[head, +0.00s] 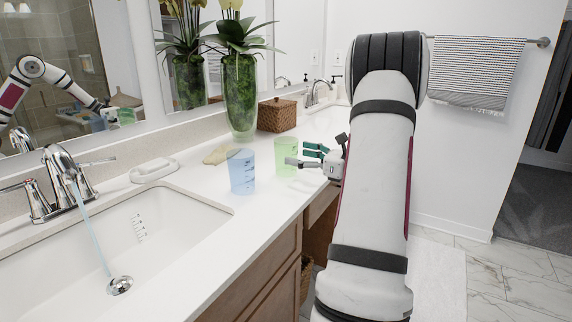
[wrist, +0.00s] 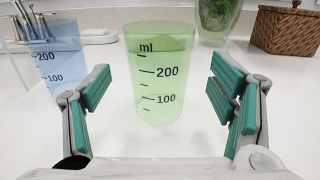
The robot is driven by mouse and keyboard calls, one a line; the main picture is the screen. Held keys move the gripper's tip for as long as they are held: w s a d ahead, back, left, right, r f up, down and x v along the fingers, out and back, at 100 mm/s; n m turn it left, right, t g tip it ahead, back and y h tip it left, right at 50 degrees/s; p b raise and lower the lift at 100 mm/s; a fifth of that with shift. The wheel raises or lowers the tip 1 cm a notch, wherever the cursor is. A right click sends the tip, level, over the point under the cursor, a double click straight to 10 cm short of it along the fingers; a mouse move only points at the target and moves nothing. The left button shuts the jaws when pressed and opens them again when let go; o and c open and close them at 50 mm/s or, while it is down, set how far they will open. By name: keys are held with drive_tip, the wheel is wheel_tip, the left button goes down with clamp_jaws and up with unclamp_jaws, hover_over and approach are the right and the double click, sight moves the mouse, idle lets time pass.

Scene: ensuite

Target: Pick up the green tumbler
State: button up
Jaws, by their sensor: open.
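The green tumbler (head: 286,157) is translucent and stands upright on the white counter, right of a blue tumbler (head: 241,171). In the wrist view the green tumbler (wrist: 160,75) shows black ml markings and sits centred ahead of my gripper. My gripper (head: 306,155) comes in from the right at counter level. In the wrist view my gripper (wrist: 160,92) is open, with one teal-padded finger on each side of the tumbler's line. The fingers appear short of the tumbler or just reaching its near side; contact cannot be told.
The blue tumbler also shows close by the left finger in the wrist view (wrist: 63,62). A plant vase (head: 240,95) and wicker box (head: 277,115) stand behind. The sink (head: 130,235) with running tap (head: 62,170) lies left. The counter's front edge is near my arm.

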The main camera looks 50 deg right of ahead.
sight(286, 152)
drive_tip(key=w, duration=0.3)
drive_tip(key=w+b, duration=0.1)
drive_tip(key=w, duration=0.1)
drive_tip(key=shift+a+f, duration=0.1)
drive_tip(key=shift+a, duration=0.15)
drive_tip(key=c, duration=1.4)
drive_tip(key=shift+o, duration=0.2)
